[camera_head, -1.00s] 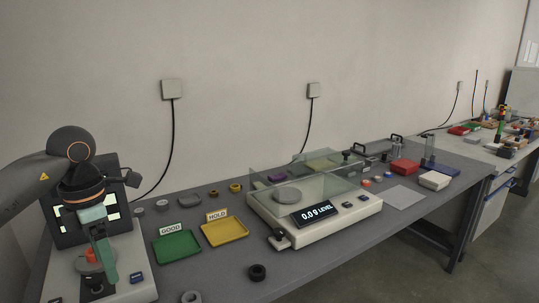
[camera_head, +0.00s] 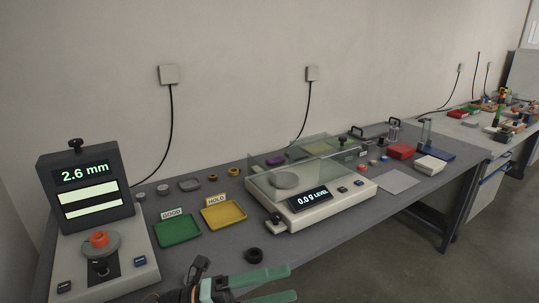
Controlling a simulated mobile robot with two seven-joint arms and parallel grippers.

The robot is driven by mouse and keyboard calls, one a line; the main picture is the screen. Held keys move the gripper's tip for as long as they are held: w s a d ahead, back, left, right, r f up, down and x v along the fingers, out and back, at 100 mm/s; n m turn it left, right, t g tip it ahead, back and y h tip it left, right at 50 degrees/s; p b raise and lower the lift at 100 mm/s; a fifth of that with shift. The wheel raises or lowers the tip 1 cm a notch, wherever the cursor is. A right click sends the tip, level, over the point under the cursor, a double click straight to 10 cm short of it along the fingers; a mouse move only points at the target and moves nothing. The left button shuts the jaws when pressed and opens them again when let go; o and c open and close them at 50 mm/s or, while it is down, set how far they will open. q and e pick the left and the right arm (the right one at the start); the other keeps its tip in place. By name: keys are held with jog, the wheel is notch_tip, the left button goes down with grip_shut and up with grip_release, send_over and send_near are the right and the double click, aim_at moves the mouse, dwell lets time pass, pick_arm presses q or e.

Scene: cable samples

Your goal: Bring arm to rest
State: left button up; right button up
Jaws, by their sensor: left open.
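My left gripper (camera_head: 289,283) is at the bottom centre of the head view, in front of the bench's near edge. Its two teal fingers point right and stand apart with nothing between them. Most of the left arm is out of frame. An orange ring-shaped sample (camera_head: 99,239) sits on the round grey stage of the thickness gauge (camera_head: 128,268) at the left. The gauge display (camera_head: 85,172) reads 2.6 mm. My right gripper is not in view.
A green GOOD tray (camera_head: 178,230) and a yellow HOLD tray (camera_head: 223,214) lie empty mid-bench. A black ring (camera_head: 252,256) lies close behind the gripper. The glass-shielded scale (camera_head: 330,204) reads 0.0 g. Small parts and boxes fill the bench's far right.

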pick_arm(q)
jog(key=w+a+f+n+t+y+p, duration=0.1)
jog(key=a+f+n+t+y, duration=0.5)
jog(key=n, duration=0.6)
jog(key=w+a+f+n+t+y+p, duration=0.1)
jog(key=a+f+n+t+y, duration=0.4)
jog(key=n+t, duration=0.5)
jog(key=s+a+f+n+g+y, duration=0.2)
jog(key=s+f+n+g, duration=0.1)
jog(key=s+f+n, duration=0.1)
jog(key=s+a+f+n+g+y+p, duration=0.1)
jog(key=s+a+f+n+g+y, duration=0.1)
jog(key=s+f, duration=0.5)
jog(key=s+a+f+n+g+y, duration=0.3)
jog(key=s+f+n+g, duration=0.1)
jog(key=f, duration=0.4)
jog(key=shift+s+n, duration=0.75)
jog(key=shift+n, duration=0.05)
